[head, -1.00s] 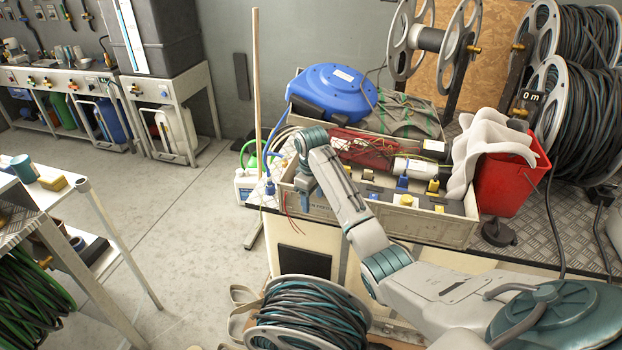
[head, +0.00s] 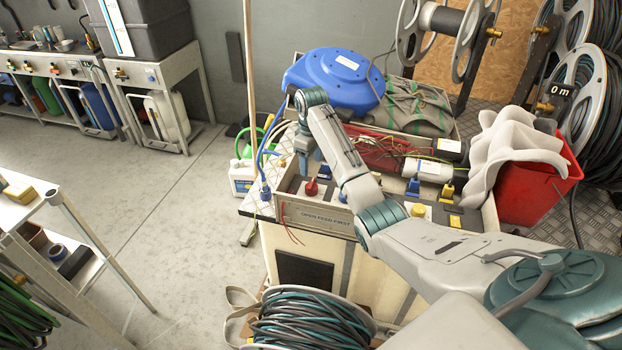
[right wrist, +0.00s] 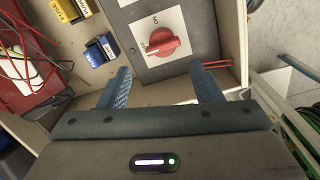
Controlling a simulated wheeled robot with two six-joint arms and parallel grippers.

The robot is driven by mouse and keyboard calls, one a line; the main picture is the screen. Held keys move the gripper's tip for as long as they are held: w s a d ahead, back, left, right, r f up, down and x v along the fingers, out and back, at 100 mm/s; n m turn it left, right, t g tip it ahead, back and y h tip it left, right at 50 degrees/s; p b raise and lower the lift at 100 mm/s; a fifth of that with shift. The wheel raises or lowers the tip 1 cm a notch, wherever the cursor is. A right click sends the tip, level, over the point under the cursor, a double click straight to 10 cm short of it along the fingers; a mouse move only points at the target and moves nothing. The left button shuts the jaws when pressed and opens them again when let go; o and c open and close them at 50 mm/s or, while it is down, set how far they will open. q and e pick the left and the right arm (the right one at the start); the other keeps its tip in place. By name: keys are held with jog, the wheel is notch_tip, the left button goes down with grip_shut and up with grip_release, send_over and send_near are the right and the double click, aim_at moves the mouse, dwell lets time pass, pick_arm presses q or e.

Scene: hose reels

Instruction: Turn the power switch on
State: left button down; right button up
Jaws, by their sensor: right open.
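In the head view the red knob (head: 311,187) sits near the box's front left corner. My right gripper (right wrist: 160,80) is open and empty, its blue fingers pointing toward the knob with the knob centred beyond the gap between them. In the head view my right gripper (head: 310,164) hangs just above the knob. My left gripper is not in view.
The box (head: 318,217) also holds blue and yellow fuse blocks (right wrist: 100,50), red wires and a white cylinder (head: 428,170). A blue reel (head: 334,82) stands behind, and a red bucket (head: 540,195) to the right. Loose red wires (right wrist: 217,64) hang near the right finger.

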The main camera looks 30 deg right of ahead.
aim_at(311, 183)
jog(key=f, duration=0.2)
jog(key=s+f, duration=0.1)
jog(key=f, duration=0.1)
jog(key=shift+a+f+p, duration=0.1)
jog(key=shift+a+p, duration=0.15)
jog(key=shift+p, duration=0.1)
jog(key=f, duration=0.4)
jog(key=shift+w+d, duration=0.1)
jog(key=shift+w, duration=0.15)
jog(key=shift+f, duration=0.35)
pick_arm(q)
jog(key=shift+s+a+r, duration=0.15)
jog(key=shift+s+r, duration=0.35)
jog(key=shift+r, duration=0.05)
pick_arm(e)
jog(key=c, duration=0.7)
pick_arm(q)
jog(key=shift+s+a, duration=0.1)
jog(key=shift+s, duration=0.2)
